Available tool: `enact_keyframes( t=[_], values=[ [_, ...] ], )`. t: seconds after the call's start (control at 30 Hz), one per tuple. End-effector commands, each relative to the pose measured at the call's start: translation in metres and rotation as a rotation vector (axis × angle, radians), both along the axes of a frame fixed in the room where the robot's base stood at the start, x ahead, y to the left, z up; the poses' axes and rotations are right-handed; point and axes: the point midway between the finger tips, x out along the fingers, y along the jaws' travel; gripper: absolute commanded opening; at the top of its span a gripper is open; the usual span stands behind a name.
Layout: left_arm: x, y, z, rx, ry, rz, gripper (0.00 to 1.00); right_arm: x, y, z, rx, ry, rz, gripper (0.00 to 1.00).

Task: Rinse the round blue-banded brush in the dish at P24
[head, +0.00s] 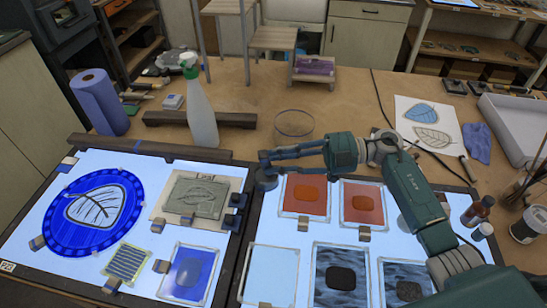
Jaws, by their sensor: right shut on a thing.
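My right arm comes in from the right, and its gripper (266,168) points left above the top edge of the right light panel. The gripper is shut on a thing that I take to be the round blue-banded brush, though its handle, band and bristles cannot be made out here. A clear round dish (294,124) with a thin blue rim stands on the brown table just behind the gripper. The gripper is apart from the dish, on its near left side. The P24 mark cannot be read. My left gripper is not in view.
A white spray bottle (199,105) and a blue paper roll (98,101) stand left of the dish. A stone relief tile (195,196) lies near the gripper. Orange glass pieces (306,195) lie below my right arm.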

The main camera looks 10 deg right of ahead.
Motion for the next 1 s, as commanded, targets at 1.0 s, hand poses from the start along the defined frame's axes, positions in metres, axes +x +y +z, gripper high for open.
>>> enact_keyframes(
  t=[1.0],
  values=[
    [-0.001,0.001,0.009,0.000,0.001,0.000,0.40,0.003,0.008,0.002,0.001,-0.002,0.001,0.00]
  ],
)
